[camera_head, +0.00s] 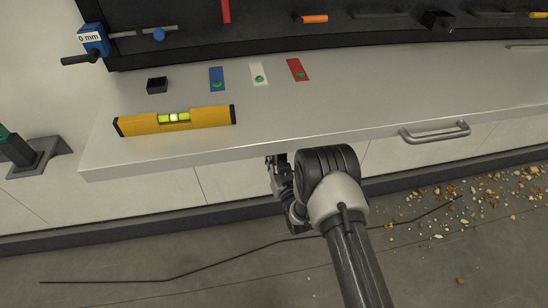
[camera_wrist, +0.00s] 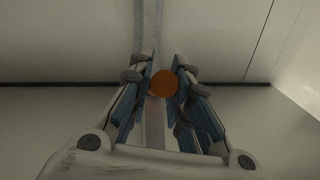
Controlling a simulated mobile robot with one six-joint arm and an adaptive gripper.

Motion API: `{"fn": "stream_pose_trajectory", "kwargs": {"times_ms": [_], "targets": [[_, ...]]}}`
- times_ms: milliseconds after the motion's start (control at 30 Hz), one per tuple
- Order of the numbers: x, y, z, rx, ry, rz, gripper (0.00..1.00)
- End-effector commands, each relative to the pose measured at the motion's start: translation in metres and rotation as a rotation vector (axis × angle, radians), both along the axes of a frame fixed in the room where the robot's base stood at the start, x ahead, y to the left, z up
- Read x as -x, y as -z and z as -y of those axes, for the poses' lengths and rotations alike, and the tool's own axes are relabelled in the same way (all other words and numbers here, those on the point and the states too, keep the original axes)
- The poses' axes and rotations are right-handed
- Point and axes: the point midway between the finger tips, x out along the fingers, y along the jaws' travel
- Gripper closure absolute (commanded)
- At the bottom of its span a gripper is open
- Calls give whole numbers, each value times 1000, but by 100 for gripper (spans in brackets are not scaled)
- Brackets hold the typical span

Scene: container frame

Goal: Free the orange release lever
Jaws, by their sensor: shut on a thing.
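The orange release lever (camera_wrist: 163,84) shows in the wrist view as a round orange end between the fingers. Below it is a paler reddish strip, partly hidden by the fingers. My gripper (camera_wrist: 164,92) is shut on the orange end, with one blue-padded finger on each side. In the head view my gripper (camera_head: 277,166) is at the front edge of the workbench, partly under it. The lever is hidden there by the bench and my arm.
The grey workbench (camera_head: 370,105) carries a yellow spirit level (camera_head: 200,117), a small black box (camera_head: 157,85) and blue, white and red cards.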

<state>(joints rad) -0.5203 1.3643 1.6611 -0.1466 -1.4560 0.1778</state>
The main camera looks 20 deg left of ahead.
Motion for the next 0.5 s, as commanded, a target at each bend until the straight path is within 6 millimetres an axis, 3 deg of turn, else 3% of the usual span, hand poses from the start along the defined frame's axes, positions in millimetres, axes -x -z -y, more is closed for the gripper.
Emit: {"fn": "stream_pose_trajectory", "kwargs": {"times_ms": [233,500], "targets": [[3,-11,2,55,-1,-92,100],[4,-7,2,73,0,-118,100]]}}
